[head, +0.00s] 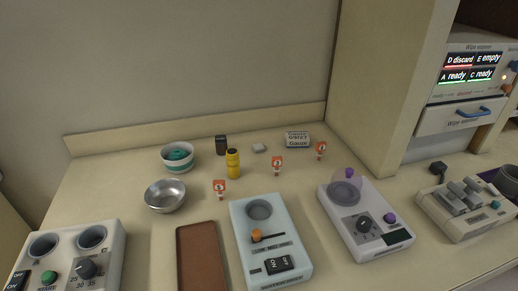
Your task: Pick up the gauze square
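A small pale square pad (259,148), which looks like the gauze square, lies flat on the bench near the back wall. It is small in the head view, so its texture cannot be made out. Behind it and to its right is a whitish block or packet (297,140) whose label reads "Gauze". A small dark box (221,145) stands to the pad's left, and a yellow bottle (233,164) with a dark top stands in front and to its left. My gripper is not in view.
Bowls (165,196) stand at left, one holding teal material. Orange numbered markers (277,166) stand right and front. A pale blue device (283,240), brown tray (202,262) and other devices line the front. A tall partition (385,80) bounds the right.

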